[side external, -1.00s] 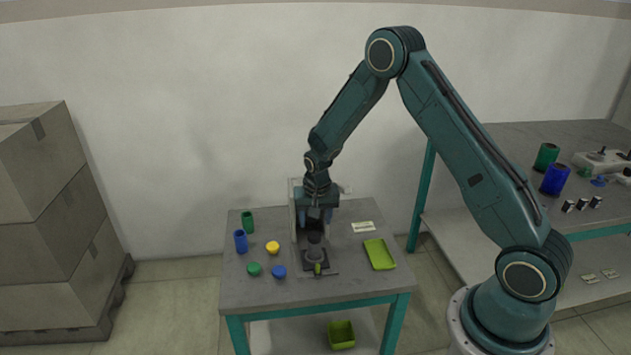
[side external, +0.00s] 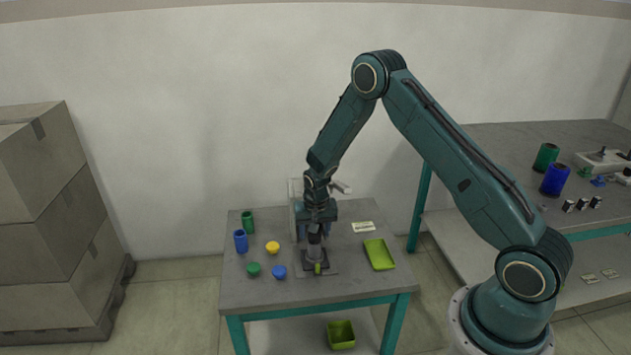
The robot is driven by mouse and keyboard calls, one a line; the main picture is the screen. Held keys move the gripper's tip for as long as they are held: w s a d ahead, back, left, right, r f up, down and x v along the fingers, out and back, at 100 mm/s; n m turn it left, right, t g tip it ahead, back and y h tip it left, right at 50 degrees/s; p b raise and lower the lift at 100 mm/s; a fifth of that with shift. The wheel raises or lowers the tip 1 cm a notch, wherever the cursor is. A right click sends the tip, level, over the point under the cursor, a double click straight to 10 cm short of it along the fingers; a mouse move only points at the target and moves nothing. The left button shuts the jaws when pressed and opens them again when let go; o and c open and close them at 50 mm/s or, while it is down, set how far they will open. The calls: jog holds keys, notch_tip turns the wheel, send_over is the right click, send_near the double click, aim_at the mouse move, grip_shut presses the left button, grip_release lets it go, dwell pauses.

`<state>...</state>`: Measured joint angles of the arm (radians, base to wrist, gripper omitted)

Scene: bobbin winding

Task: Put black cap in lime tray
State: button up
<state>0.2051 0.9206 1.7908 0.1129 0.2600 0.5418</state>
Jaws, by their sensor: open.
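The black cap (side external: 314,238) appears as a small dark piece on top of the grey part in the winding fixture (side external: 316,268). My gripper (side external: 315,232) is open and low over the fixture, with its fingers around or just beside the cap; I cannot tell whether they touch it. The gripper partly hides the cap and the fixture's upright. The lime tray (side external: 379,254) lies empty on the table, to the right of the fixture.
On the table (side external: 340,288), left of the fixture, stand a green bobbin (side external: 247,222), a blue bobbin (side external: 240,241), and yellow (side external: 272,247), green (side external: 253,269) and blue (side external: 279,271) caps. A label (side external: 363,227) lies behind the tray. A lime bin (side external: 341,334) sits below.

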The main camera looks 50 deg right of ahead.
jog(key=shift+c, duration=0.4)
jog(key=c, duration=0.6)
jog(key=shift+o, duration=0.2)
jog(key=shift+r, duration=0.15)
jog(key=shift+r, duration=2.4)
